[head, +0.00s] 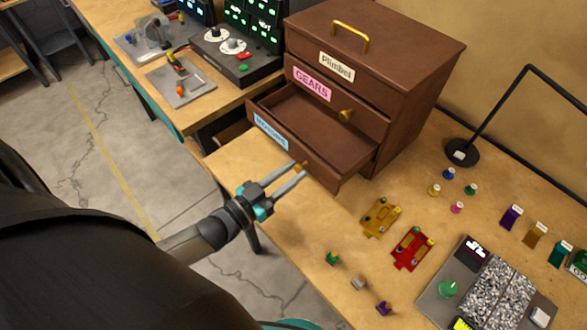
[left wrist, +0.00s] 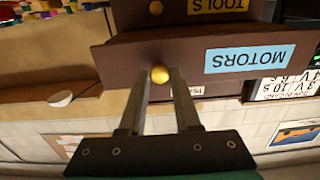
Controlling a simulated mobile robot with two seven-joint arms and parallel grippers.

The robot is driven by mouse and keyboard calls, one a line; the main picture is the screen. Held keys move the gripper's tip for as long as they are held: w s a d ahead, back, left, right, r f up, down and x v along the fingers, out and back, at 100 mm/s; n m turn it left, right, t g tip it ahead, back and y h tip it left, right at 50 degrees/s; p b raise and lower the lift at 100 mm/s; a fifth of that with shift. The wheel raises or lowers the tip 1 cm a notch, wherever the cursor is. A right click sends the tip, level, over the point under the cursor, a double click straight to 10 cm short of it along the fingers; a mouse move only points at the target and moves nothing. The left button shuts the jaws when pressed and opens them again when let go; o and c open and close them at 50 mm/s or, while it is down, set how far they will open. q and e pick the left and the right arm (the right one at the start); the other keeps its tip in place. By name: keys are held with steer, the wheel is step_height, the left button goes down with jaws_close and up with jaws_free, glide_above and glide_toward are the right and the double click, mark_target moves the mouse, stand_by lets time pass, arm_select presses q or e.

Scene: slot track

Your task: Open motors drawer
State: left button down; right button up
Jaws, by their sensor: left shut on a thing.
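The brown cabinet (head: 415,95) stands on the workbench. Its motors drawer (head: 335,172), with a blue label, is pulled well out, and its visible inside looks empty. In the left wrist view the blue MOTORS label (left wrist: 248,58) appears upside down beside a round brass knob (left wrist: 160,74). My left gripper (head: 301,170) is at the drawer front, its fingers shut on that knob. The fingers also show in the left wrist view (left wrist: 160,90), one on each side of the knob. My right gripper is not in view.
The drawer with the pink GEARS label (head: 312,85) is shut above. A yellow TOOLS label (left wrist: 222,5) shows in the left wrist view. Small coloured parts, a yellow bracket (head: 380,217) and a red one (head: 412,249) lie right of the open drawer. A black lamp (head: 462,152) stands behind them.

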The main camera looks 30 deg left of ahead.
arm_select(q)
steer(key=c, duration=0.6)
jaws_free()
steer(key=shift+s, duration=0.1)
steer(key=v, duration=1.5)
steer(key=shift+a, duration=0.1)
steer(key=s+a+f+n+g+y+b, duration=0.1)
steer(key=s+f+g+y+b, duration=0.15)
steer(key=f, duration=0.95)
steer(key=s+f+n+g+y+b, duration=0.1)
steer(key=s+f+g+y, duration=0.2)
steer(key=f, duration=0.9)
steer(key=s+d+f+g+b, duration=0.1)
steer(key=s+d+f+g, duration=0.1)
steer(key=s+f+g, duration=0.1)
steer(key=s+d+f+g+b, duration=0.1)
steer(key=s+d+f+g, duration=0.1)
steer(key=s+f+g, duration=0.2)
steer(key=s+d+f+g+b, duration=0.1)
steer(key=s+d+f+g, duration=0.2)
steer(key=s+f, duration=0.3)
steer(key=shift+s+f+g+y, duration=0.15)
steer(key=shift+f+y, duration=0.05)
steer(key=shift+f, duration=0.7)
steer(key=shift+s+f+g+y, duration=0.1)
steer(key=shift+f+y, duration=0.05)
steer(key=shift+f, duration=0.75)
